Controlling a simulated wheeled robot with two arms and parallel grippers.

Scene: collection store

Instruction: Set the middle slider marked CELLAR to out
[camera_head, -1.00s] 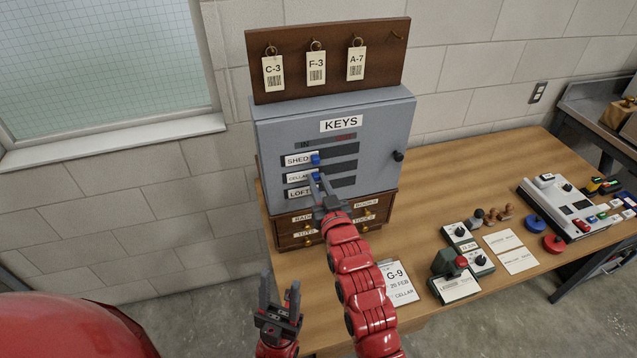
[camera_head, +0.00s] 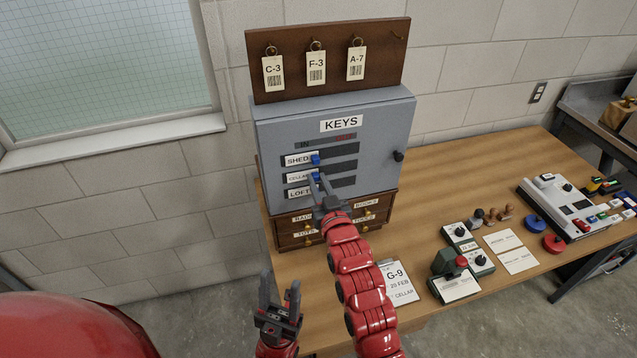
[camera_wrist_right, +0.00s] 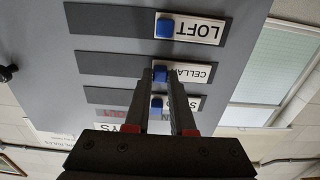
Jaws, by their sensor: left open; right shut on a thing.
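The grey KEYS cabinet (camera_head: 375,120) has three slider rows marked SHED, CELLAR and LOFT. The CELLAR slider's blue knob (camera_wrist_right: 160,73) is at the label end of its slot, on the left in the head view, under the IN side of the header strip (camera_head: 304,145). My right gripper (camera_head: 317,178) is shut on this knob, one finger on each side. It partly hides the CELLAR and LOFT rows in the head view. The SHED knob (camera_head: 315,159) and LOFT knob (camera_wrist_right: 165,28) also sit at their label ends. My left gripper (camera_head: 280,285) is open and empty, low in front.
A wooden board (camera_head: 290,85) with hanging key tags stands above the cabinet. Small labelled drawers (camera_head: 290,238) are below it. A G-9 CELLAR card (camera_head: 400,285) lies beside my right arm. Control boxes (camera_head: 458,285) and a console (camera_head: 565,200) stand to the right on the table.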

